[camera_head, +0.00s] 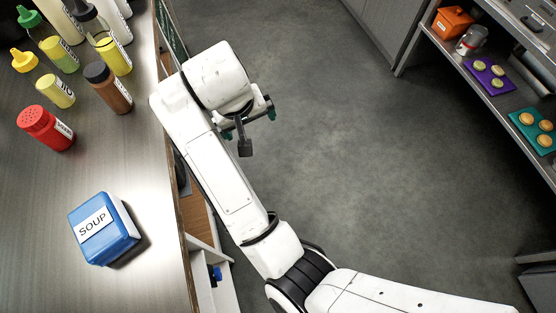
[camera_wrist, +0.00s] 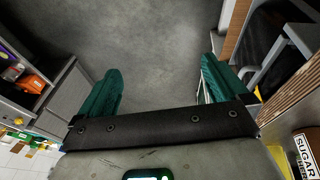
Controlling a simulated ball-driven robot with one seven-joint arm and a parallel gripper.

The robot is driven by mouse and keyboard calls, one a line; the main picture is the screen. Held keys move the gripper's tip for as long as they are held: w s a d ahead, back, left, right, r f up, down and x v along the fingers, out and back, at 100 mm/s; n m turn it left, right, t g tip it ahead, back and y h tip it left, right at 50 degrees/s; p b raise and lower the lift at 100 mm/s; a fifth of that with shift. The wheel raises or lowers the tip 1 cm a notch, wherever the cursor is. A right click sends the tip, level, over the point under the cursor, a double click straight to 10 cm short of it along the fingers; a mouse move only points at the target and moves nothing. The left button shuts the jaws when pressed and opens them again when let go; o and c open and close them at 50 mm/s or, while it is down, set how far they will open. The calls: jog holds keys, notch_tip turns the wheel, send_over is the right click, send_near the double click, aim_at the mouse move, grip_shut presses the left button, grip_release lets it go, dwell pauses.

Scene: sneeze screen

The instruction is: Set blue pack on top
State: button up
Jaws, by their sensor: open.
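A blue pack with a white label reading "SOUP" (camera_head: 112,246) sits on the counter (camera_head: 45,275) at the lower left of the head view. My gripper (camera_head: 248,122) is past the counter's right edge, over the floor, apart from the pack. In the wrist view my gripper (camera_wrist: 160,85) shows two green fingers spread wide with nothing between them, only grey floor beyond. The pack is not visible in the wrist view.
Several bottles, including a red shaker (camera_head: 43,128) and a brown bottle (camera_head: 112,92), crowd the counter's far end. A shelf at right holds an orange container (camera_head: 452,22), a purple tray (camera_head: 474,66) and a teal tray (camera_head: 522,124). Floor between is clear.

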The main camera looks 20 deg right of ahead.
jog(key=s+d+f, duration=0.4)
jog(key=s+d, duration=0.1)
jog(key=d, duration=0.4)
jog(key=s+d+f, duration=0.4)
jog(key=s+d, duration=0.1)
jog(key=d, duration=0.3)
jog(key=s+d+f+y, duration=0.1)
jog(key=s+f, duration=0.1)
jog(key=s, duration=0.7)
jog(key=s+f+g+y, duration=0.1)
jog(key=s+f, duration=0.2)
jog(key=s, duration=0.7)
jog(key=shift+d+m+g, duration=0.3)
jog(key=shift+d, duration=0.05)
